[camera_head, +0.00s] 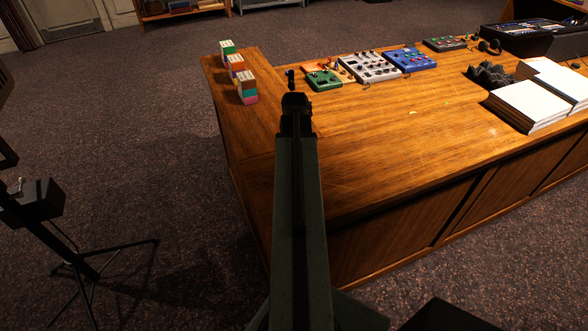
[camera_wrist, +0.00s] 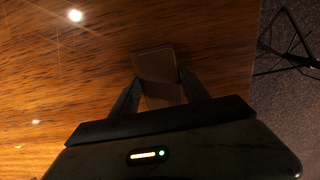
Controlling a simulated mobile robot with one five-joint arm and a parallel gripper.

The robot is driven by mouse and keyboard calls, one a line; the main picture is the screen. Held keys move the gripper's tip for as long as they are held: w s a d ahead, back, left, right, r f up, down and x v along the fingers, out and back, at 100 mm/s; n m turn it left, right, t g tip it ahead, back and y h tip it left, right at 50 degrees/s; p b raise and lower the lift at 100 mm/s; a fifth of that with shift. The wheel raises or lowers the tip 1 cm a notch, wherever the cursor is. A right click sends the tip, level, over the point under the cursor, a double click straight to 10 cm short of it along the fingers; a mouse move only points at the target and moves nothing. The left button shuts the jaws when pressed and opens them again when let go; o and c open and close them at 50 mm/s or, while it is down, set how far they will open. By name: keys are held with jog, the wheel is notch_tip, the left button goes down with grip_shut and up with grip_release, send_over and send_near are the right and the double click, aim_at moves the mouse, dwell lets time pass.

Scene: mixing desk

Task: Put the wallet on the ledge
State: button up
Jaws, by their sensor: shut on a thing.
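The brown wallet (camera_wrist: 157,66) shows in the wrist view, a flat dark rectangle between my two fingers. My gripper (camera_wrist: 160,90) is shut on it, one finger along each side. In the head view my gripper (camera_head: 295,105) is over the left part of the wooden desk. The wallet cannot be made out there, as my arm and gripper hide that spot. How high it is above the wood I cannot tell. The narrow wooden strip along the desk's left side (camera_head: 236,130) looks like the ledge, left of my gripper.
A green box (camera_head: 323,79), a grey mixer (camera_head: 370,67) and a blue one (camera_head: 409,60) lie beyond my gripper. White paper stacks (camera_head: 528,107) are at right. A black stand (camera_head: 85,265) is on the floor.

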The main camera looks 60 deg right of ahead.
jog(key=shift+s+d+f+b, duration=0.15)
jog(key=shift+f+b, duration=0.1)
jog(key=shift+f, duration=0.4)
jog(key=shift+s+a+f+b, duration=0.1)
jog(key=shift+f+b, duration=0.1)
jog(key=shift+f, duration=0.4)
jog(key=shift+s+d+r, duration=0.1)
jog(key=shift+s+r, duration=0.05)
jog(key=shift+s, duration=0.2)
jog(key=shift+r, duration=0.15)
jog(key=shift+f, duration=0.2)
jog(key=o, duration=1.4)
jog(key=shift+r, duration=0.1)
notch_tip(320, 180, up, 12)
jog(key=p, duration=1.2)
jog(key=shift+r, duration=0.1)
